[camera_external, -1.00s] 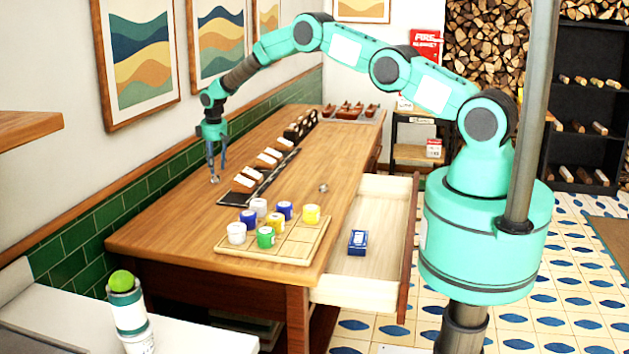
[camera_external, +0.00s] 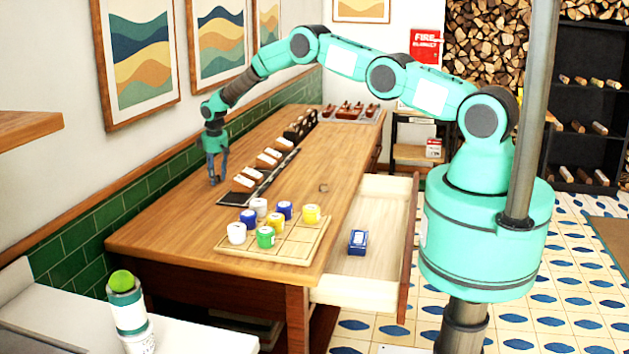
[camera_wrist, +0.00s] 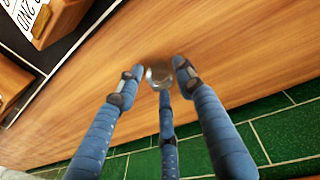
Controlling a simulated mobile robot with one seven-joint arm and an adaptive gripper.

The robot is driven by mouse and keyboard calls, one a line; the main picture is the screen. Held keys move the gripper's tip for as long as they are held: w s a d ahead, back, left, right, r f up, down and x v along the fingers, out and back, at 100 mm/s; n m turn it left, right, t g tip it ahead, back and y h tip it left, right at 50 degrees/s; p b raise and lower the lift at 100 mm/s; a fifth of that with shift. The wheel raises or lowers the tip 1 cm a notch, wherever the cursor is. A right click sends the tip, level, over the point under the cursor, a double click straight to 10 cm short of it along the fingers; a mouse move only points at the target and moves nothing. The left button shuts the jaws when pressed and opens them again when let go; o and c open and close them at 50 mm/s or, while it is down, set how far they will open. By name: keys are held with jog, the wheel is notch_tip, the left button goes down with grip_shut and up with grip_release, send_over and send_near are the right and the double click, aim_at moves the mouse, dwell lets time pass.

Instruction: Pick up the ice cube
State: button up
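A small clear, greyish glassy piece (camera_wrist: 159,74), which looks like the ice cube, lies on the wooden table among my fingertips in the wrist view. My gripper (camera_wrist: 158,82) has three blue fingers. They are spread around the piece, with a visible gap on its left side; contact at the right and near fingers is unclear. In the external view my gripper (camera_external: 214,180) points down at the table's left edge, low over the wood, and hides the piece there.
A row of wooden blocks with white cards (camera_external: 268,160) stands close right of my gripper. A board (camera_external: 290,247) with several coloured jars is at the near end. A drawer (camera_external: 340,288) stands open at right.

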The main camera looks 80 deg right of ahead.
aim_at(216, 176)
jog(key=c, duration=0.6)
jog(key=shift+r, duration=0.2)
notch_tip(216, 176, up, 10)
jog(key=b, duration=0.1)
jog(key=shift+f, duration=0.2)
dwell(0.4)
dwell(0.5)
